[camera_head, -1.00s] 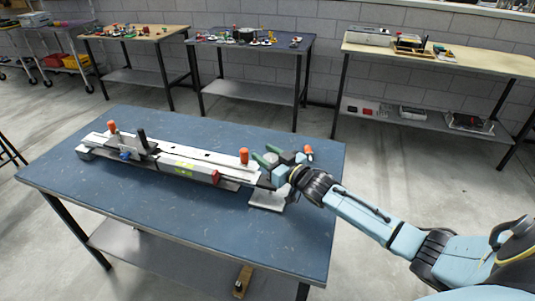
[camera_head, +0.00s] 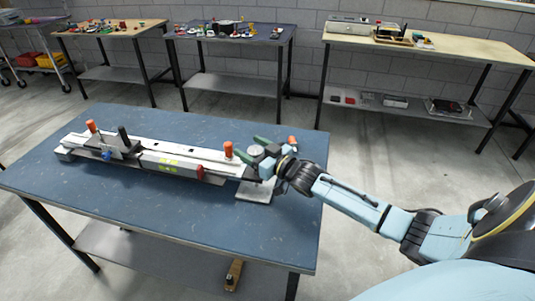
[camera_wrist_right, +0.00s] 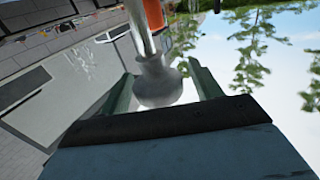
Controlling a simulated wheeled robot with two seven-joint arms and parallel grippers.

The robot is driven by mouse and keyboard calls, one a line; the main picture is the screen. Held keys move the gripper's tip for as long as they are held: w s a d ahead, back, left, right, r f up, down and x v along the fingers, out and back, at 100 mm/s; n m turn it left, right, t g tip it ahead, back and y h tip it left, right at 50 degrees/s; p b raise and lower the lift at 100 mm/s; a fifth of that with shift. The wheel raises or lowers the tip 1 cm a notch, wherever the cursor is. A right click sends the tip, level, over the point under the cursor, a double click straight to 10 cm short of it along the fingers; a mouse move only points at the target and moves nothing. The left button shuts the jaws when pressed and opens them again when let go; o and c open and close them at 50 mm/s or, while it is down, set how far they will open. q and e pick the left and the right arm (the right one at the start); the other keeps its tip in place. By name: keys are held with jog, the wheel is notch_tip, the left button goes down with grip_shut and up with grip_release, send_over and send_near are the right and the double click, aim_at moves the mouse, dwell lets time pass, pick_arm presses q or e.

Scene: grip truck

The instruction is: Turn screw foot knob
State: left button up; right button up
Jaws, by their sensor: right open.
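A long silver and white fixture (camera_head: 150,152) lies on the blue table (camera_head: 100,190), with orange knobs, a black upright lever (camera_head: 124,136) and a red knob (camera_head: 199,171). My right gripper (camera_head: 258,148) is at the fixture's right end, its green fingers apart. In the right wrist view, a grey metal screw foot knob (camera_wrist_right: 158,88) on a shiny rod sits between the open fingers (camera_wrist_right: 160,75). The frames do not clearly show whether either finger touches it. My left gripper is not in view.
A light plate (camera_head: 254,192) is under the fixture's right end. The table's front area is clear. Side tables with small parts (camera_head: 230,30) and a wooden bench (camera_head: 460,48) stand along the back wall.

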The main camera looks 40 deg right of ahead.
jog(key=p+v, duration=0.1)
jog(key=v, duration=1.1)
jog(key=shift+s, duration=0.4)
dwell(0.5)
